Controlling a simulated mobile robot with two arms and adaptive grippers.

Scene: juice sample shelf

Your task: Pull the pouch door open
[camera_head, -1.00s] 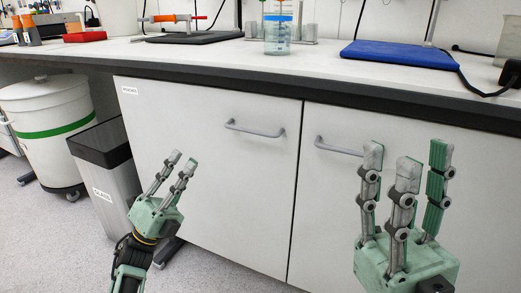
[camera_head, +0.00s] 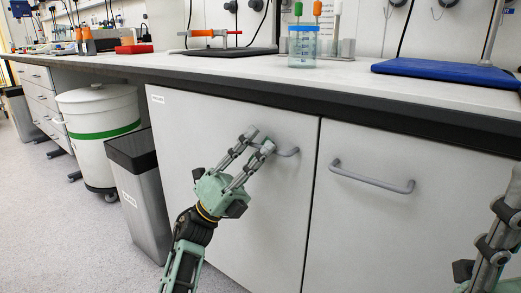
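The pouch door is the white left cupboard door (camera_head: 185,130) under the bench, with a small label at its upper left that is too small to read surely. It is closed. Its grey bar handle (camera_head: 289,151) is mostly hidden behind my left gripper; only the right end shows. My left gripper (camera_head: 258,140) has its fingertips over the handle in this view. Two fingers show side by side; any opposing finger is hidden, so I cannot tell whether it grips the handle. My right gripper (camera_head: 505,210) is cut off at the right edge, in front of the right door.
The right cupboard door (camera_head: 400,150) is closed, with its own handle (camera_head: 371,179). A grey bin (camera_head: 140,190) and a white drum with a green band (camera_head: 98,130) stand left of the cupboard. The bench edge (camera_head: 330,103) overhangs the doors.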

